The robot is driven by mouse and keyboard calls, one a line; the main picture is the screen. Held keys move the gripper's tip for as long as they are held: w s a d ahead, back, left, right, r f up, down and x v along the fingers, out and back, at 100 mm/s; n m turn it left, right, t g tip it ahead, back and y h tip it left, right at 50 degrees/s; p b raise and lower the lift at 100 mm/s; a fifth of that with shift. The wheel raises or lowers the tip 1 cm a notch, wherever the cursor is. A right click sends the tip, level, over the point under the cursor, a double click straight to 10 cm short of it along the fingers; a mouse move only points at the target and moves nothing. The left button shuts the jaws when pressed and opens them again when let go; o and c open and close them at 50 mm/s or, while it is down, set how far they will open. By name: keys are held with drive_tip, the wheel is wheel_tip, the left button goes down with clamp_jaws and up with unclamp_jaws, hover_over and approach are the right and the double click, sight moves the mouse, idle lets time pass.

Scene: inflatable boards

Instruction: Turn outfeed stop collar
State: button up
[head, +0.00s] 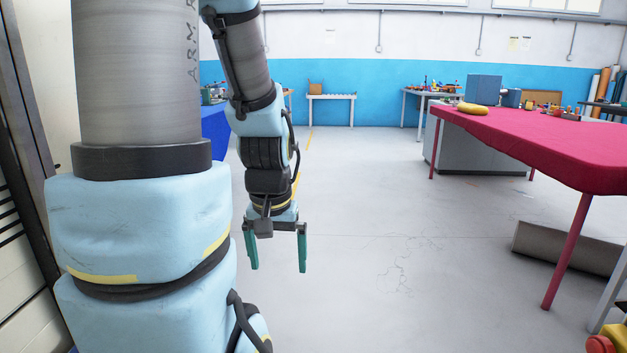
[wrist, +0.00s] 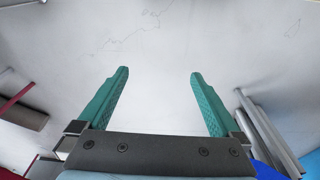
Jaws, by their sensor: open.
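My gripper (head: 277,250) hangs pointing down over the bare floor in the head view, its two green fingers spread apart with nothing between them. The wrist view also shows my gripper (wrist: 158,88) open and empty above the pale floor. I cannot make out an outfeed stop collar in either view. Small items on the far tables are too small to tell apart.
A white bench (head: 331,97) stands at the far wall. The middle floor (head: 375,200) is clear.

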wheel_tip(320, 180, up, 13)
drive_tip(key=p, duration=1)
drive_tip(key=shift+p, duration=0.35)
drive_tip(key=shift+c, duration=0.2)
